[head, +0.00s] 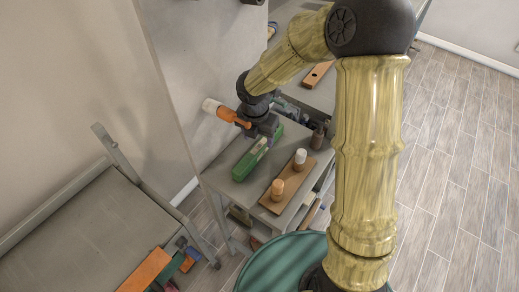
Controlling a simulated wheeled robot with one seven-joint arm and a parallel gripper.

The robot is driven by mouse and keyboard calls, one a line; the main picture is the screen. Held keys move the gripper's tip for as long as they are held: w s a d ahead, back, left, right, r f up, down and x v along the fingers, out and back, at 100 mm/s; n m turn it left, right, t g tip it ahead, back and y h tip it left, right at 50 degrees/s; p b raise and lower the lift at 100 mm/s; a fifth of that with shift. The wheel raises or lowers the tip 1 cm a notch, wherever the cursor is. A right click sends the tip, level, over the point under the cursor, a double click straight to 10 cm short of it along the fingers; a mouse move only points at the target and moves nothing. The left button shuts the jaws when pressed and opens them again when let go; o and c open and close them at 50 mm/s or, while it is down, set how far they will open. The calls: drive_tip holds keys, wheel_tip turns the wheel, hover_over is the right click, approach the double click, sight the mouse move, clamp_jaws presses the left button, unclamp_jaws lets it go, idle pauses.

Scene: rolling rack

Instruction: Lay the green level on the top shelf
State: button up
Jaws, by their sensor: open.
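The green level (245,164) is a long green bar lying on the grey top shelf (232,187) of the rack. It runs from the front left towards the back right. My gripper (266,138) is at the level's far end, low over the shelf. It is open, but its fingertips are partly hidden by the wrist. I cannot tell whether they touch the level.
An orange-handled tool with a white head (214,107) is left of my wrist. A grey bench (80,235) stands left, a wall behind. Tiled floor lies clear at right.

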sight(259, 146)
drive_tip(key=f, duration=0.4)
drive_tip(key=shift+w+d+f, duration=0.2)
drive_tip(key=shift+w, duration=0.05)
drive_tip(key=c, duration=1.3)
